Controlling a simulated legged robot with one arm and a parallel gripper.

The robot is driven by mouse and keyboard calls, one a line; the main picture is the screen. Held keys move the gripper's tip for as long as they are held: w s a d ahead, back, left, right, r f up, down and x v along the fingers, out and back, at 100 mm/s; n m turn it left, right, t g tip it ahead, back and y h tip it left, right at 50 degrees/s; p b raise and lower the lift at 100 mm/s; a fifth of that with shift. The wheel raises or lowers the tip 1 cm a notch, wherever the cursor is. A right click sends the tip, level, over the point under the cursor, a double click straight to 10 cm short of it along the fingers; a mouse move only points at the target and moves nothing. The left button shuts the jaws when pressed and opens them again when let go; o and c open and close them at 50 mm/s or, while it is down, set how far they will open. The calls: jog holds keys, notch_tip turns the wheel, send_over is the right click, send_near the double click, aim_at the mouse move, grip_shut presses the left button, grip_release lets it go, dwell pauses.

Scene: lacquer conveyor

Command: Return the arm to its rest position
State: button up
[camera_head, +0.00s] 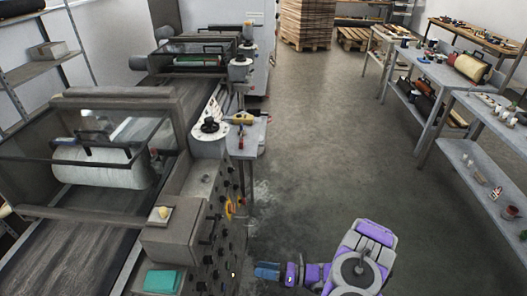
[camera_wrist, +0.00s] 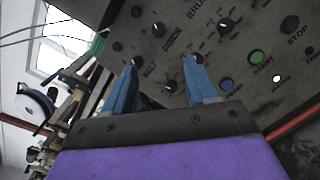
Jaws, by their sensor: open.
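My gripper (camera_head: 267,271) is low in the head view, at the end of my purple and grey arm, beside the right side of the lacquer machine's control panel (camera_head: 212,235). In the wrist view my gripper (camera_wrist: 161,78) shows two blue fingers spread apart, with nothing between them. The fingers point at the panel's face, which has black knobs, a green start button (camera_wrist: 256,57) and a blue button (camera_wrist: 227,84). I cannot tell whether the fingertips touch the panel.
The conveyor (camera_head: 60,262) and a white roller (camera_head: 100,170) lie to the left. Grey tables (camera_head: 455,125) with tools line the right. The concrete floor (camera_head: 320,130) between is clear. Stacked pallets (camera_head: 306,22) stand at the back.

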jog(key=s+a+r+n+g+h, duration=0.2)
jog(key=s+r+n+g, duration=0.15)
jog(key=r+n, duration=0.4)
jog(key=s+a+r+n+g+h, duration=0.1)
jog(key=s+a+r+n+g, duration=0.2)
jog(key=r, duration=0.7)
jog(key=s+r+n+g+h, duration=0.2)
jog(key=s+r+n+g, duration=0.25)
jog(key=r+n, duration=0.3)
jog(key=s+d+r+n+t+h, duration=0.3)
jog(key=s+d+r+n+h, duration=0.2)
jog(key=s+d, duration=0.4)
jog(key=s+d+r+n+t+h, duration=0.3)
jog(key=s+d+r+n+h, duration=0.1)
jog(key=s+d+h, duration=0.3)
jog(key=s+d+n, duration=0.1)
jog(key=s+d, duration=0.1)
jog(key=s, duration=0.1)
jog(key=shift+d+r+n+h, duration=0.25)
jog(key=shift+r+n+h, duration=0.1)
jog(key=shift+n+h, duration=0.05)
